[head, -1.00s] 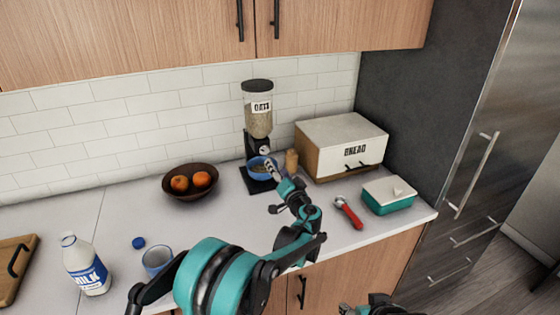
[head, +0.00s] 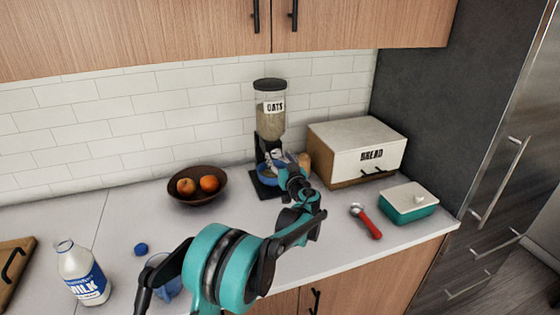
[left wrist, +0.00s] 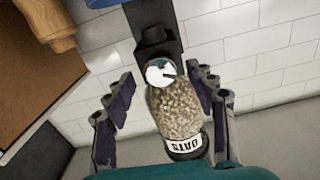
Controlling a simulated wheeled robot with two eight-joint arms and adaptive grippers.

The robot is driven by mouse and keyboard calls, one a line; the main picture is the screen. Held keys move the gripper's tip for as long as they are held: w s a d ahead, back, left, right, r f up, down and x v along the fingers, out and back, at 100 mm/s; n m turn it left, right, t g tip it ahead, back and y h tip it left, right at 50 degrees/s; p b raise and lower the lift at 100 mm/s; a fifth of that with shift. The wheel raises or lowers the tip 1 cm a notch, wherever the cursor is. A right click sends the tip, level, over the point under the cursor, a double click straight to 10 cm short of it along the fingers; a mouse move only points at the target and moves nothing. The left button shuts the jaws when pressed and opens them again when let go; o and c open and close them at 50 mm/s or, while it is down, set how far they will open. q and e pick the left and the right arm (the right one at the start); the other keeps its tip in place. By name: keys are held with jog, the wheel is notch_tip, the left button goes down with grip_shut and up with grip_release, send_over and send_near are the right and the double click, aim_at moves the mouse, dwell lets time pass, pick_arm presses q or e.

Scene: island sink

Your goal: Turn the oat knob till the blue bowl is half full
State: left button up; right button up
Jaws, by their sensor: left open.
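The oat dispenser (head: 270,119) stands against the tiled wall, its clear hopper holding oats behind an OATS label. Its round, pale knob (left wrist: 160,72) shows in the left wrist view, where the dispenser appears upside down. My left gripper (left wrist: 163,80) is open, with one finger on each side of the knob; I cannot tell whether they touch it. In the head view the left gripper (head: 277,161) is at the dispenser's front. The blue bowl (head: 267,181) sits below the spout, largely hidden by my gripper, so its fill cannot be seen. My right gripper is out of view.
A bread box (head: 357,151) stands right of the dispenser, with a wooden mill (left wrist: 47,25) between them. A red-handled scoop (head: 367,221), teal butter dish (head: 409,204), fruit bowl (head: 197,185), milk bottle (head: 82,272), and glass (head: 166,276) stand around. Counter left of the scoop is partly clear.

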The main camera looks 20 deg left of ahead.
pick_arm(q)
jog(key=shift+w+a, duration=0.15)
jog(key=shift+w, duration=0.05)
jog(key=shift+c, duration=0.4)
jog(key=c, duration=1.1)
jog(key=shift+m, duration=0.3)
